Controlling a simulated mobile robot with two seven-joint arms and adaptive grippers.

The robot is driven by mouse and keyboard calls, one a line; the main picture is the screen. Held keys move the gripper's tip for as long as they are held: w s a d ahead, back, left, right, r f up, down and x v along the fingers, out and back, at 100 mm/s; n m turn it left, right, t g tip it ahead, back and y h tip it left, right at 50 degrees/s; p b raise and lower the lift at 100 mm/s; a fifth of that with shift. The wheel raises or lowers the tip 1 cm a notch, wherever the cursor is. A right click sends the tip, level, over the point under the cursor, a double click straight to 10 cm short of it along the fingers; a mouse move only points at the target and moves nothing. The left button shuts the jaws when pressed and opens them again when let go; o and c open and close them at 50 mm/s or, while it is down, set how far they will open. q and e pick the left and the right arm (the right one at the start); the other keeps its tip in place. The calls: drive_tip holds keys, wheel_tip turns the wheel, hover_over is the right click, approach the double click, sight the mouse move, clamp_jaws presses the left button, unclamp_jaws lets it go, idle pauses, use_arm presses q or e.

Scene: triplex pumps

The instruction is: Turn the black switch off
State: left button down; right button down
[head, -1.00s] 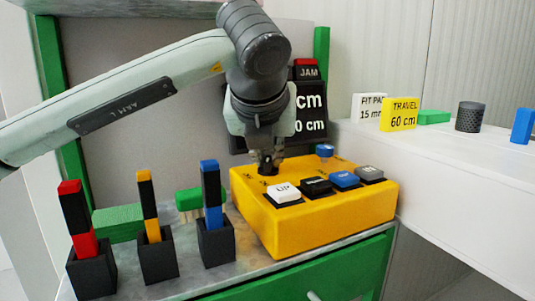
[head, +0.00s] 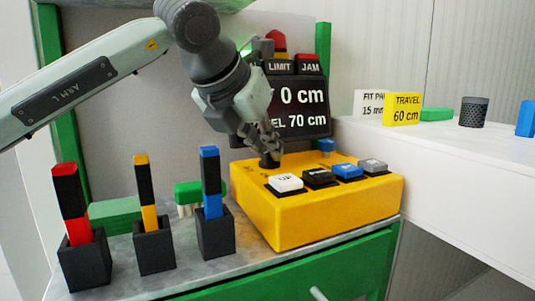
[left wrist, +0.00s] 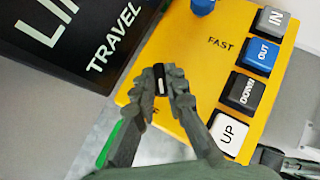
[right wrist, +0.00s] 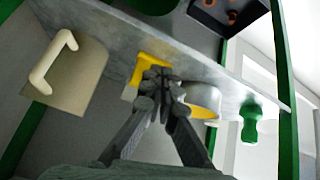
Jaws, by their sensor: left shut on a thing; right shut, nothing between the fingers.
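The black switch (head: 268,162) is a small round knob at the back left of the yellow control box (head: 300,216). In the left wrist view the switch (left wrist: 161,84) shows a white mark on its top. My left gripper (head: 272,148) comes down tilted from the upper left, and its fingers are shut around the switch. The left wrist view shows one fingertip on each side of it. My right gripper (right wrist: 160,76) is out of the head view. In its own wrist view its fingertips are together and empty, away from the switch.
White, black, blue and grey buttons and a blue knob (head: 326,146) are on the box. A black display (head: 300,105) stands behind. Black holders with red, yellow and blue sticks stand left. A white counter (head: 450,150) is at right.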

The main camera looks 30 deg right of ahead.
use_arm(q)
drive_tip(key=shift+w+m+g, duration=0.1)
drive_tip(key=shift+m+g, duration=0.2)
drive_tip(key=shift+m, duration=0.2)
drive_tip(key=m+g+p, duration=0.1)
drive_tip(key=m, duration=0.1)
drive_tip(key=m+g+h+p, duration=0.1)
drive_tip(key=shift+w+r+m+g, duration=0.15)
drive_tip(key=shift+r+m+g, duration=0.05)
drive_tip(key=shift+m+g, duration=0.2)
use_arm(e)
drive_tip(key=s+d+f+m+g+h, duration=0.1)
drive_tip(key=s+d+f+g+h, duration=0.1)
drive_tip(key=s+d+g, duration=0.35)
use_arm(q)
drive_tip(key=shift+w+m+g+h+p, duration=0.1)
drive_tip(key=shift+m+g+h+p, duration=0.2)
drive_tip(key=shift+m+g+p, duration=0.75)
drive_tip(key=shift+f+m+p, duration=0.15)
drive_tip(key=shift+m+p, duration=0.2)
use_arm(e)
wheel_tip(320, 180, down, 7)
drive_tip(key=shift+t, duration=0.45)
use_arm(q)
drive_tip(key=c, duration=1.6)
unclamp_jaws()
drive_tip(key=shift+o, duration=0.2)
drive_tip(key=shift+a, duration=0.1)
